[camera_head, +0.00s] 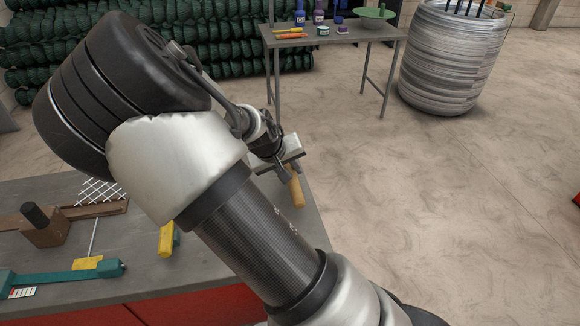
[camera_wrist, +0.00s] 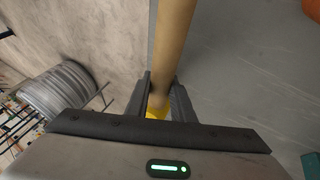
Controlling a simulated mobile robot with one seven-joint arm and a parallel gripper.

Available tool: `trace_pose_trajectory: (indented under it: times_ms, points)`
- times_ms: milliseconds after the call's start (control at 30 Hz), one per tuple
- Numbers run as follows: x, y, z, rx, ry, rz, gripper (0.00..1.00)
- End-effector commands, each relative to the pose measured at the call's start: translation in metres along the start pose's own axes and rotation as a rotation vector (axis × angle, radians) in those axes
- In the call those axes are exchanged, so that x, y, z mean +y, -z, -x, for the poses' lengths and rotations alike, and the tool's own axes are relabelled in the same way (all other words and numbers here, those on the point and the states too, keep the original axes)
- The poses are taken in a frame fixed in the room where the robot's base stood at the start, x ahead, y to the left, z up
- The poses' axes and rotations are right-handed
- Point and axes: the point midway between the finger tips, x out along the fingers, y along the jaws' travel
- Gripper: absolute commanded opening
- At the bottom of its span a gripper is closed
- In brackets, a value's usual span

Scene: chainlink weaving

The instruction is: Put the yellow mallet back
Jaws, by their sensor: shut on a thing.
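My gripper (camera_head: 290,170) is over the right edge of the grey workbench, partly hidden behind my arm in the head view. It is shut on the yellow mallet, whose tan wooden handle (camera_head: 297,192) shows just below it. In the wrist view my gripper (camera_wrist: 160,95) has a dark finger on each side of the handle (camera_wrist: 174,40). A bit of the mallet's yellow (camera_wrist: 157,113) shows between the fingers. The rest of its head is hidden. The handle lies along the bench edge in that view; I cannot tell whether it touches the bench.
The workbench (camera_head: 210,275) carries a yellow-handled tool (camera_head: 167,238), a teal tool (camera_head: 65,273), a brown wooden block (camera_head: 45,232) and white mesh (camera_head: 100,190). A side table (camera_head: 345,36) with bottles and a large wire coil (camera_head: 450,60) stand behind.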

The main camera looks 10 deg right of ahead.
Motion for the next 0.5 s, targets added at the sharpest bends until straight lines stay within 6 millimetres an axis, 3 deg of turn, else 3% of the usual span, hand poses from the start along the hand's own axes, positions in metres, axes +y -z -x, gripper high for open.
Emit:
trace_pose_trajectory:
  times_ms: [267,300,400,500]
  points:
    - [-0.0007,-0.0005,-0.0031,0.002,-0.001,-0.001,0.00]
    - [-0.0008,-0.0010,-0.0028,0.000,-0.001,0.000,0.27]
    - [-0.0009,-0.0010,-0.0026,0.000,0.000,0.000,0.40]
    - [-0.0012,-0.0010,-0.0026,0.000,0.000,0.000,0.40]
